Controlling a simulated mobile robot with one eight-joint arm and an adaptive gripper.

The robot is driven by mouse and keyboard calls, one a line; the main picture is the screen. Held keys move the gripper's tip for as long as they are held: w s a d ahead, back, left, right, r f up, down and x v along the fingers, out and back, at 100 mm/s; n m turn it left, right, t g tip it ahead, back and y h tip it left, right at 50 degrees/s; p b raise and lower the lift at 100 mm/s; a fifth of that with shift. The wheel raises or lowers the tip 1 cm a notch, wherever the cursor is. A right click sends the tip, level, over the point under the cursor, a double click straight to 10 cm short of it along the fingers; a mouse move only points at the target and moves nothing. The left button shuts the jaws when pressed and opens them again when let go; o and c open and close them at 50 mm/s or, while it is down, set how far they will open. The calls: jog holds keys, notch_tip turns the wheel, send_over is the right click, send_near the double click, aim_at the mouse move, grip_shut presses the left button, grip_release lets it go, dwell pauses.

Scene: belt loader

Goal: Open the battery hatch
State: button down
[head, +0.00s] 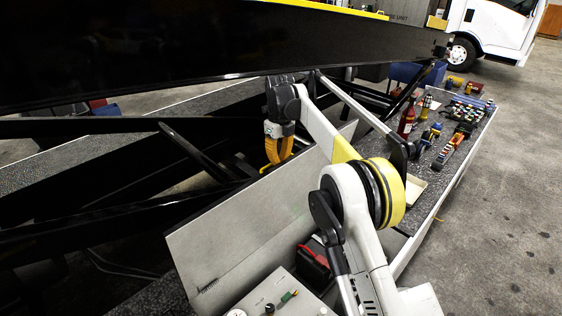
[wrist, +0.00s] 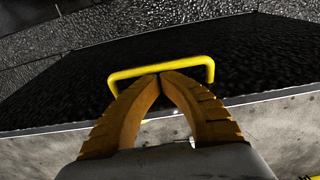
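The hatch lid (head: 255,215) stands raised and tilted in the head view, its light grey face toward me. Below it the compartment is open, with a red and black item (head: 314,258) partly seen inside. My gripper (head: 275,168), with orange fingers, is at the lid's far upper edge, partly hidden by it. In the wrist view a yellow U-shaped handle (wrist: 190,64) sits on a dark textured surface (wrist: 255,60). My gripper's tips (wrist: 160,76) meet just inside the handle's bar. The fingers are shut with nothing visible between them; whether they touch the bar I cannot tell.
A large black conveyor boom (head: 150,55) hangs close above my arm, with black struts (head: 190,150) at left. Bottles (head: 407,118) and tools (head: 455,148) lie on the deck at right. A white truck (head: 495,25) stands behind. The floor at right is clear.

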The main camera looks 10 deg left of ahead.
notch_tip(320, 180, up, 7)
jog(key=s+d+r+n+t+b, duration=0.25)
jog(key=d+r+n+b, duration=0.3)
jog(key=d, duration=0.35)
jog(key=s+d+f+n+t+b, duration=0.1)
jog(key=s+d+n+b, duration=0.5)
jog(key=s+d+n, duration=0.35)
jog(key=s+d+f+n+t+b, duration=0.1)
jog(key=s+d+f+n+b, duration=0.2)
jog(key=s+f, duration=0.5)
jog(key=s+d+f+n+t+b, duration=0.1)
jog(key=s+d+f+n+b, duration=0.2)
jog(key=s+f, duration=0.5)
jog(key=s+d+f+n+t+b, duration=0.1)
jog(key=s+d+f+n+b, duration=0.3)
jog(key=s+f, duration=0.4)
jog(key=s, duration=0.4)
jog(key=shift+d+n+t, duration=0.3)
jog(key=shift+d+t, duration=0.05)
jog(key=shift+d, duration=0.05)
jog(key=shift+f, duration=0.1)
